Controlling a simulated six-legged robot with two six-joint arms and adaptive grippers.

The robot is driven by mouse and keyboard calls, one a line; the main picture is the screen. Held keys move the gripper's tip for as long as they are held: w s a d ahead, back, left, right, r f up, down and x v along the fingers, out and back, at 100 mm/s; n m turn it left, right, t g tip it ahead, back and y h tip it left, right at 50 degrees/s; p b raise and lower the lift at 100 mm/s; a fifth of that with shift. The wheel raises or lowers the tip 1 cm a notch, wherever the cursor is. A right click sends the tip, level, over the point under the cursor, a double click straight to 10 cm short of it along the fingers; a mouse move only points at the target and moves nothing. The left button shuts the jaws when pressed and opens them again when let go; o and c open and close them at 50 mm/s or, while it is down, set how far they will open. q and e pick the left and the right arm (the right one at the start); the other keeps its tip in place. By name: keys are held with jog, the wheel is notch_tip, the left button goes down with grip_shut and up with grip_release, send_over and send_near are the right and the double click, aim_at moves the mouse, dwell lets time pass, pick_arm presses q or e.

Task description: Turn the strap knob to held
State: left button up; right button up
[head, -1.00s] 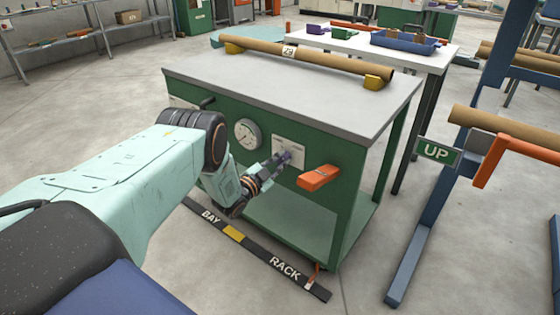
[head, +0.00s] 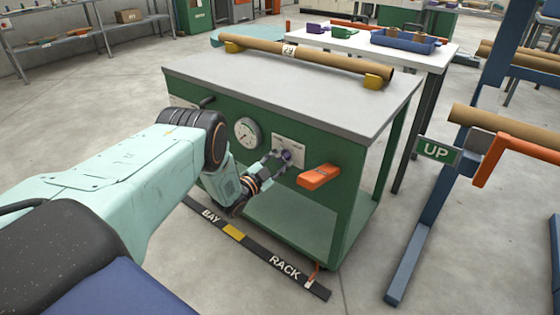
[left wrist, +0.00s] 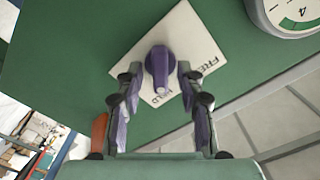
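The strap knob is a purple knob (left wrist: 159,66) on a white plate (left wrist: 186,40) on the green front panel. The plate carries the word FREE and a second, partly covered word that looks like HELD or HOLD. In the left wrist view the knob's bar points down, its lower end beside that second word. My left gripper (left wrist: 156,73) is open, one finger on each side of the knob, with visible gaps. In the head view my left gripper (head: 275,158) is at the plate (head: 291,144), partly covering it. My right gripper is not in view.
A round gauge (head: 248,133) sits left of the plate, an orange handle (head: 319,177) close on its right. A brown tube (head: 305,56) lies on yellow supports on the bench top (head: 270,90). A blue frame with an UP sign (head: 437,152) stands to the right.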

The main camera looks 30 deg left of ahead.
pick_arm(q)
jog(key=s, duration=1.2)
jog(key=shift+a, duration=0.45)
